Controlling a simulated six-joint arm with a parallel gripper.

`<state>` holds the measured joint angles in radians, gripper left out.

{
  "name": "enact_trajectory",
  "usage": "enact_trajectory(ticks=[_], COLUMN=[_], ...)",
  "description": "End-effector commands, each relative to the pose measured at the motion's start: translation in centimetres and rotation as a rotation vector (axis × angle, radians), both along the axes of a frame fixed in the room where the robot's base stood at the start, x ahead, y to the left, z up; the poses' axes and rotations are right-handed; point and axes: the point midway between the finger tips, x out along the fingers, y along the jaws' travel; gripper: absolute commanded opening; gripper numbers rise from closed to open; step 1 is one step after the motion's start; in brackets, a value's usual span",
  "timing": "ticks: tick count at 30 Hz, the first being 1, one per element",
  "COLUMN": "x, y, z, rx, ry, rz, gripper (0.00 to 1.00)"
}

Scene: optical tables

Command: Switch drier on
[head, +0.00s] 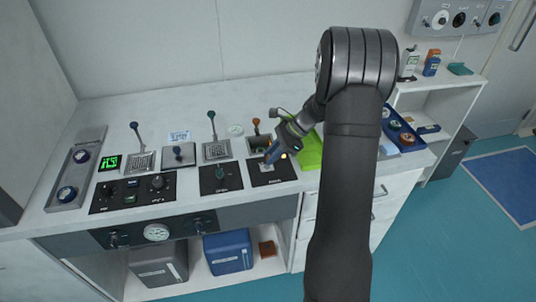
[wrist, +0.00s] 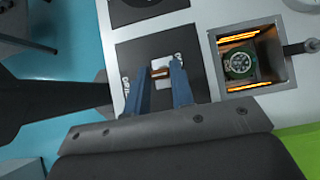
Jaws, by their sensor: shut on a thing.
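My gripper (head: 270,157) reaches down to a black switch panel (head: 283,172) at the right end of the bench's front row. In the wrist view, the blue fingers (wrist: 161,78) are shut on a small copper-coloured switch lever (wrist: 160,72), which stands on a pale plate. The fingers hide part of the lever and panel. The drier seems to be the square metal box (wrist: 252,60) beside the panel. Bars on its inner walls glow orange, and a round dark piece (wrist: 239,64) lies inside. In the head view this box (head: 258,144) is partly behind my gripper.
Upright levers (head: 212,125) rise behind. A green mat (head: 310,152) and a blue tray (head: 402,133) lie to the right.

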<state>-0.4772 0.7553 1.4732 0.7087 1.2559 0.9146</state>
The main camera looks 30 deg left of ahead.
Motion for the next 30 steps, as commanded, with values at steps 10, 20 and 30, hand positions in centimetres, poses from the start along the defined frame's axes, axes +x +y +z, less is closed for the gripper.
enact_trajectory(ticks=[10, 20, 30], x=[0.93, 1.17, 1.19], y=[-0.84, -1.08, -1.12], z=[-0.62, -0.83, -0.91], rx=[0.172, 0.244, 0.253], ry=[0.172, 0.242, 0.251], rz=[-0.004, -0.001, -0.001], gripper=[0.0, 0.0, 0.0])
